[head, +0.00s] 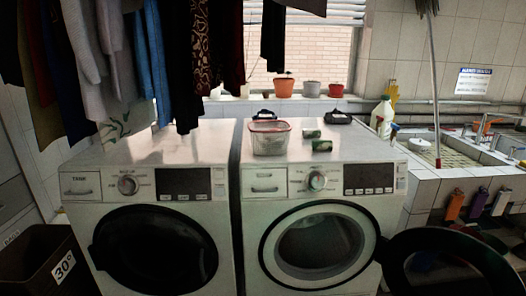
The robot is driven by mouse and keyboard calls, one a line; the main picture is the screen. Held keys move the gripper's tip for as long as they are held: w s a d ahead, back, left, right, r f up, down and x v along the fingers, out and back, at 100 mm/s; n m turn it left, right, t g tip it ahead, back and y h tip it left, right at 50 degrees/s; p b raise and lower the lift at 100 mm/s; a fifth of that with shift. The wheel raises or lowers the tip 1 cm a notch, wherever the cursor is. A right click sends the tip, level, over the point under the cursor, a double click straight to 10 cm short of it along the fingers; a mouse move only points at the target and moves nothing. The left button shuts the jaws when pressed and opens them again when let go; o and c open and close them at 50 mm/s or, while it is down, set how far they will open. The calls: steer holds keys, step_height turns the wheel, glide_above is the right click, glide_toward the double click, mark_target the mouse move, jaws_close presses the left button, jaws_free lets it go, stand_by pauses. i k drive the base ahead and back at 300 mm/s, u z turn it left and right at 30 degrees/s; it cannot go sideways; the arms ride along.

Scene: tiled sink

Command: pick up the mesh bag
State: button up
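I cannot clearly make out a mesh bag. Two small dark items lie toward the back of the right machine's top: one (264,114) behind a clear tub and one (338,118) near the right rear corner. Their material is too small to tell, and either could be a folded bag. The clear tub (270,141) with a reddish rim stands in front of the left one. Two small green items (322,146) (311,134) lie to its right. My gripper is not in view.
Two white front-loading machines (140,186) (317,181) stand side by side; the right one's round door (450,264) is swung open. Clothes (155,65) hang over the left machine. Pots (284,88) line the sill. A tiled sink (440,155) is at right, a dark bin (45,262) lower left.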

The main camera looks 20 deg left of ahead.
mark_target(265, 142)
steer(key=u, duration=0.3)
steer(key=i, duration=0.95)
